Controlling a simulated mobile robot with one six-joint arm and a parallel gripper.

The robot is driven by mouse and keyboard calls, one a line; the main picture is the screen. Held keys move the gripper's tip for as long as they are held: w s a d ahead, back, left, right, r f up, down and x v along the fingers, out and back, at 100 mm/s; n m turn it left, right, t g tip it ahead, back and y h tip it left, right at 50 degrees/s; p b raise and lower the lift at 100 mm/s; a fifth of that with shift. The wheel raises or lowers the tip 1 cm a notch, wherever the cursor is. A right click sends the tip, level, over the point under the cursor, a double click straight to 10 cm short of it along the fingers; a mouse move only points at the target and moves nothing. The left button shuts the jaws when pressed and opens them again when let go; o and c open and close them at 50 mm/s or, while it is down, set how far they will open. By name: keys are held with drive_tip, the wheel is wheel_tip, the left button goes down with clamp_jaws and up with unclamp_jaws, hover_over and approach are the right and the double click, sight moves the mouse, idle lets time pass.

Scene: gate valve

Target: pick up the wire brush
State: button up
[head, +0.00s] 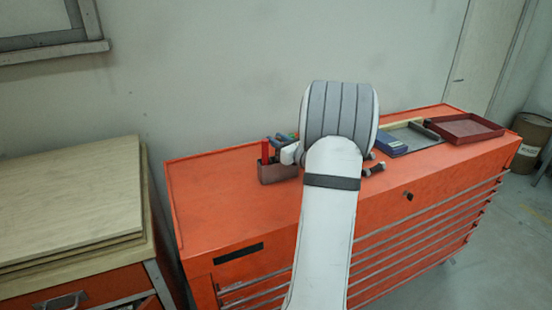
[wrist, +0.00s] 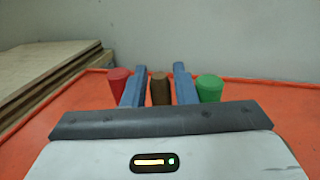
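In the wrist view, several handles stand upright in a row: a red one (wrist: 118,86) at left, a brown one (wrist: 160,89) in the middle and a green one (wrist: 209,88) at right. The brown one could be the wire brush's wooden handle; no bristles show. My gripper (wrist: 160,70) is open, its two blue fingers either side of the brown handle with thin gaps. In the head view, a dark holder box (head: 278,174) stands on the orange cabinet with the red handle (head: 265,151) at its left. My arm hides much of the gripper there.
The orange cabinet top (head: 228,205) is clear at front left. A grey tray (head: 412,138) with a blue item and a dark red tray (head: 465,128) lie at right. Small dark items lie right of my arm. Stacked boards (head: 70,195) stand at left, with a wall behind.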

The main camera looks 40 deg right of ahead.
drive_tip(key=shift+c, duration=0.2)
clamp_jaws()
